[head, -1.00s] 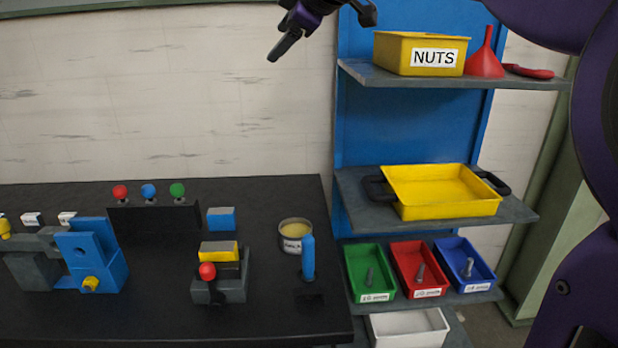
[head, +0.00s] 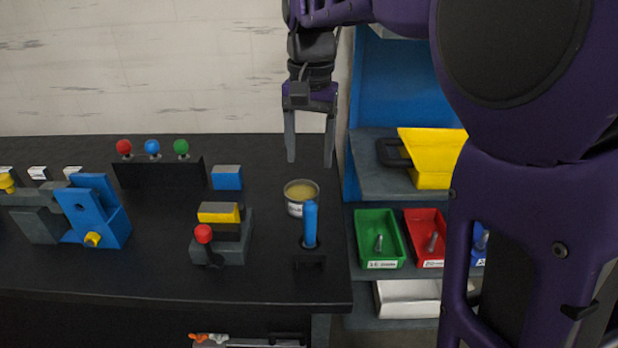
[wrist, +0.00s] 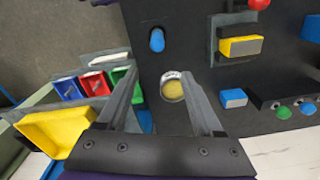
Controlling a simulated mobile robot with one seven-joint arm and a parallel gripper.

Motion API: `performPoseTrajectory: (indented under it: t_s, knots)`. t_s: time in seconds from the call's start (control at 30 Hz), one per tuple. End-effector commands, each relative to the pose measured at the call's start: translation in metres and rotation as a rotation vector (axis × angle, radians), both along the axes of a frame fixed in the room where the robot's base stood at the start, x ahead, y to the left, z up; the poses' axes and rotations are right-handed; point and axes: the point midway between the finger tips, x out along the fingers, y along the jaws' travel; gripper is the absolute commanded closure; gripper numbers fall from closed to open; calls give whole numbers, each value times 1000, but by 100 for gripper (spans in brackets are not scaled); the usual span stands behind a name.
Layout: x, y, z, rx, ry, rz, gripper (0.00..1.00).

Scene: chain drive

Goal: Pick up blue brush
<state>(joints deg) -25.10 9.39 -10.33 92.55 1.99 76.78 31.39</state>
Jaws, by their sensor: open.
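The blue brush (head: 310,224) stands upright with its blue handle up in a black holder (head: 309,260) near the right front of the black table. In the wrist view its blue handle (wrist: 157,40) shows beyond the fingertips, up and a little left. My gripper (head: 310,163) points down, open and empty, above the table behind the brush and higher than it. It also shows in the wrist view (wrist: 172,78), with the round tin between and beyond its fingers. The brush's bristles are hidden.
The tin of yellow grease (head: 301,195) stands just behind the brush. A grey block with a yellow top and red knob (head: 220,237) is to the left. Shelves with green (head: 379,241) and red (head: 424,239) bins stand to the right.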

Motion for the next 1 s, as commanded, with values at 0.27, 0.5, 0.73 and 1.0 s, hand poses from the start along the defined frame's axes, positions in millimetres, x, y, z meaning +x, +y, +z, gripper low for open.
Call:
performPoseTrajectory:
  t_s: [0.27, 0.5, 0.73, 1.0]
  knots:
    - [-5, -2, -35, -13, 29, -55, 32]
    - [-5, -2, -88, -12, 28, -54, 32]
    - [-5, -2, -122, -11, 26, -52, 32]
    - [-10, -1, -145, -11, 26, -52, 32]
